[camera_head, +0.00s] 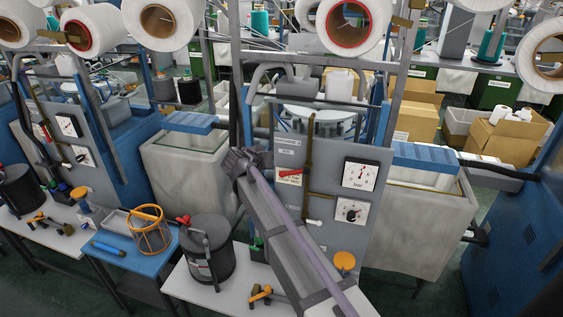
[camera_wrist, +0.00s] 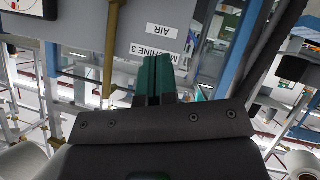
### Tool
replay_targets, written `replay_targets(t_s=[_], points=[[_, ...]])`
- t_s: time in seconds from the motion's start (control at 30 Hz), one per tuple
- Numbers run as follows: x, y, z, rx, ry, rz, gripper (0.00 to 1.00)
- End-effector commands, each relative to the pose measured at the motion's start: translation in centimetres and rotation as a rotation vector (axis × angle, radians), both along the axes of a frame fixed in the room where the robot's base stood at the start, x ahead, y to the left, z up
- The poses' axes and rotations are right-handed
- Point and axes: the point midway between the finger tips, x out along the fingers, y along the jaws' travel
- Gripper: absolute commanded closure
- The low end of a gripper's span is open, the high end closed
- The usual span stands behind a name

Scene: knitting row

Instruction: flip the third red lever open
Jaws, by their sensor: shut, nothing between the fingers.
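The machine in the middle has a grey panel (camera_head: 345,215) with a red part (camera_head: 284,172), perhaps the lever, beside a white tag at its left side. A brass pipe (camera_head: 308,165) runs down the panel. The wrist view shows this panel upside down, with a "MACHINE 3" label (camera_wrist: 154,54), an "AIR" label and the brass pipe (camera_wrist: 112,45). My gripper (camera_wrist: 162,62) is shut and empty, its teal fingers pointing toward the labels. In the head view my gripper end (camera_head: 240,163) is left of the panel; its fingertips are hard to make out. No red lever shows in the wrist view.
A dark canister (camera_head: 208,250) with a red part on top and an orange ring basket (camera_head: 149,230) stand on tables in front. Two dials (camera_head: 360,176) sit on the panel's right. Grey fabric bins (camera_head: 185,175) flank the machine. Yarn cones hang above.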

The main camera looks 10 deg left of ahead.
Motion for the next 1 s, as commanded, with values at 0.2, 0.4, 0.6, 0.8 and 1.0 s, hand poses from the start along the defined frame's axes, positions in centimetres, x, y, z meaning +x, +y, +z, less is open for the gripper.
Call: replay_targets(t_s=[0.2, 0.4, 0.6, 0.8, 1.0], points=[[0.8, -0.3, -0.8, -0.001, -0.001, -0.001, 1.00], [3.7, -1.5, -3.0, -0.002, -0.001, -0.002, 1.00], [7.2, -3.1, -5.3, -0.004, 0.000, -0.002, 1.00], [8.1, -4.6, -8.3, -0.004, 0.000, 0.000, 1.00], [8.3, -5.1, -8.9, -0.004, 0.000, 0.000, 1.00]])
